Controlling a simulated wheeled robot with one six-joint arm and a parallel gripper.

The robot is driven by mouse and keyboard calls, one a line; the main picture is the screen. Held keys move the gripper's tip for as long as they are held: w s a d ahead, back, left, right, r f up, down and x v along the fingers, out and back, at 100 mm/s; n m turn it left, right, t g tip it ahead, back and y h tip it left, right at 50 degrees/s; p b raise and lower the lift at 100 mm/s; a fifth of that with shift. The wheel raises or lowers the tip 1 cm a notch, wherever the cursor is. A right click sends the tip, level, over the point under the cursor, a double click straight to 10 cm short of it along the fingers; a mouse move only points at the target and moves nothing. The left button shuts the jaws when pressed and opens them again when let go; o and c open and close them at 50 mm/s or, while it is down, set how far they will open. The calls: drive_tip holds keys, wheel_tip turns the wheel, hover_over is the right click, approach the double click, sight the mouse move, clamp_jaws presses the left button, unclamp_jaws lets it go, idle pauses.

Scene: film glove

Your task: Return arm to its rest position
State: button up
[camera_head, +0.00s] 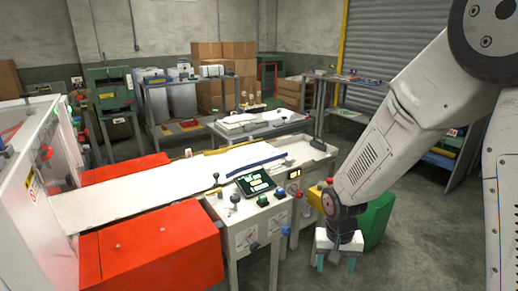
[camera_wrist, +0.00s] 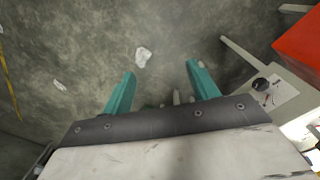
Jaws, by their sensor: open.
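My gripper (camera_head: 336,262) hangs at the end of my white arm on the right side of the head view, pointing down beside the control cabinet. Its two teal fingers are apart, and nothing is between them. In the wrist view my gripper (camera_wrist: 160,82) is open above the bare grey floor. The arm is bent, with its forearm slanting down to the left.
A control cabinet (camera_head: 245,222) with a dark screen stands left of my gripper. A green bin (camera_head: 377,222) is close behind it. A white conveyor table (camera_head: 140,190) and red boxes (camera_head: 150,255) fill the left. Floor at the lower right is clear.

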drive_tip(key=s+d+r+n+t, duration=0.1)
drive_tip(key=s+d+r, duration=0.2)
drive_tip(key=s+r, duration=0.8)
drive_tip(key=s+d+r+n, duration=0.1)
drive_tip(key=s+d+r, duration=0.2)
drive_tip(key=s+r, duration=0.8)
wheel_tip(320, 180, up, 3)
drive_tip(key=shift+d+f+t+y, duration=0.1)
drive_tip(key=shift+d+t+y, duration=0.2)
drive_tip(key=shift+t, duration=0.1)
drive_tip(key=shift+w+a, duration=0.1)
